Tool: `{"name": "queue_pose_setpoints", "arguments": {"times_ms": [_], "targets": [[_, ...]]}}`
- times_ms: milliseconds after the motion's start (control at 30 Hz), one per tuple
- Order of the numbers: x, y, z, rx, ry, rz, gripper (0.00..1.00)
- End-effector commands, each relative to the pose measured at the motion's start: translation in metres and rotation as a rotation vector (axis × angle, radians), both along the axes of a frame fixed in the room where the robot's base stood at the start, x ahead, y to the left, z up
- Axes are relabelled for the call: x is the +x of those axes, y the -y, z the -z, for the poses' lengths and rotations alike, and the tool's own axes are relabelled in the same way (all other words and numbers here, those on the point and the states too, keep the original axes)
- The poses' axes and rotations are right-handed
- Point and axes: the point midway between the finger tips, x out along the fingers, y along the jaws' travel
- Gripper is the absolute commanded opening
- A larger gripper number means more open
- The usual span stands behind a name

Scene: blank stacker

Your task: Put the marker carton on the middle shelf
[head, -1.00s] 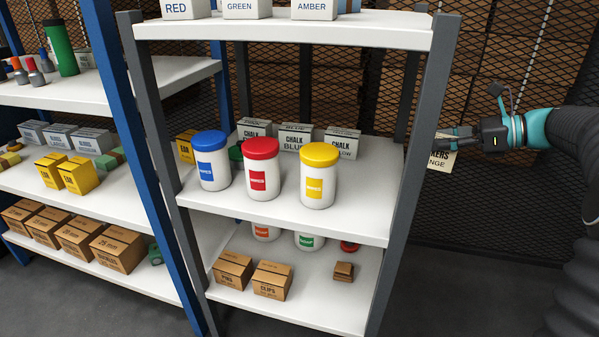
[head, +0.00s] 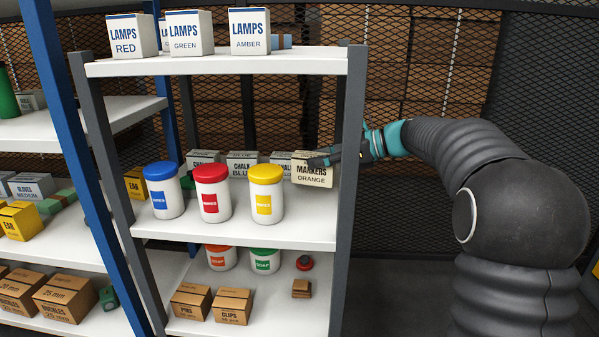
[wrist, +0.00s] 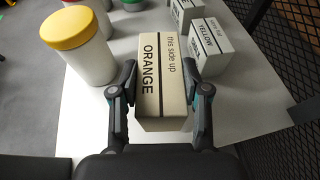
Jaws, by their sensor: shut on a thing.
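The marker carton (head: 312,172), a cream box reading MARKERS ORANGE, is upright at the right end of the middle shelf (head: 300,228). In the wrist view the carton (wrist: 161,75) shows "this side up" on top. My gripper (head: 325,158) has reached in past the right post and is shut on the carton. In the wrist view its fingers (wrist: 160,88) press the carton's two sides. The carton is over the shelf, right of the yellow-lidded jar (head: 264,193). I cannot tell whether its base touches the shelf.
Blue-lidded (head: 164,190) and red-lidded (head: 211,192) jars stand left of the yellow one. Chalk cartons (head: 242,164) stand behind, close to the marker carton. The dark right post (head: 346,200) is close beside my gripper. Lamps boxes (head: 249,32) are on the top shelf.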

Motion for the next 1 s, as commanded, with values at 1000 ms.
{"name": "queue_pose_setpoints", "arguments": {"times_ms": [1000], "targets": [[0.011,-0.051,0.036,0.001,0.0,-0.003,0.07]]}}
